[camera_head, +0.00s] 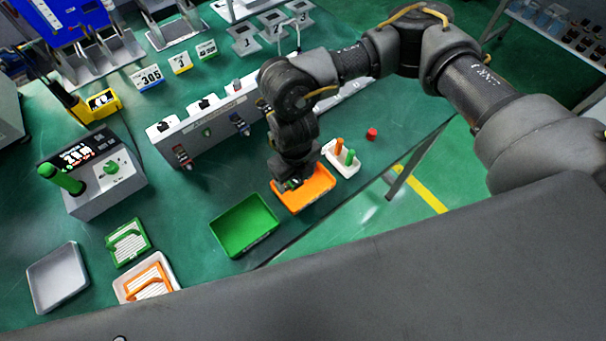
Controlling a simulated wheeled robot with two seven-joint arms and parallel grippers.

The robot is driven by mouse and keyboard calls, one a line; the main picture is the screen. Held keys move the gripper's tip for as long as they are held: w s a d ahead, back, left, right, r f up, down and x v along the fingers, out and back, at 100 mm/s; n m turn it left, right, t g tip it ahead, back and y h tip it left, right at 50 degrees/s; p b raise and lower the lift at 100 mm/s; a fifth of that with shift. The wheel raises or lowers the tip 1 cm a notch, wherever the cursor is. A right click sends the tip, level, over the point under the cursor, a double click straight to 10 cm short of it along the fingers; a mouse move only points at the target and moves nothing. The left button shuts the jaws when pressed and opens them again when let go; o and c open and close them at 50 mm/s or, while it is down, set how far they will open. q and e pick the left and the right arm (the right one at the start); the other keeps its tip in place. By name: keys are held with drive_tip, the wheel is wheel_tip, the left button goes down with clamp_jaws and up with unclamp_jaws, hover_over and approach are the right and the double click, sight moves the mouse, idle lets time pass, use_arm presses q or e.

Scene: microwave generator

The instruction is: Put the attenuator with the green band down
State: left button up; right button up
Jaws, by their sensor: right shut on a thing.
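My right gripper (291,186) points down over the orange tray (318,189), at its left part. It is shut on a mostly hidden thing. A small green patch between the fingers fits the attenuator with the green band (293,183). I cannot tell whether it touches the tray floor. The green tray (244,226) beside it, to the lower left, looks empty. My left gripper is not in view.
A grey panel box (212,121) lies behind. The table edge is close in front. A grey tray (57,277) is empty.

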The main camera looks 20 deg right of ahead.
drive_tip(key=shift+w+d+f, duration=0.3)
drive_tip(key=shift+f, duration=0.2)
drive_tip(key=shift+w+d+f, duration=0.25)
drive_tip(key=shift+w+f, duration=0.05)
drive_tip(key=shift+f, duration=0.25)
drive_tip(key=shift+w+d+f, duration=0.3)
drive_tip(key=shift+f, duration=0.2)
drive_tip(key=f, duration=0.3)
drive_tip(key=shift+w+d, duration=0.15)
drive_tip(key=shift+d, duration=0.15)
drive_tip(key=shift+w+f, duration=0.1)
drive_tip(key=shift+f, duration=0.35)
drive_tip(key=shift+f, duration=0.5)
drive_tip(key=o, duration=1)
drive_tip(key=shift+o, duration=0.2)
wheel_tip(320, 180, up, 13)
drive_tip(key=shift+a, duration=0.1)
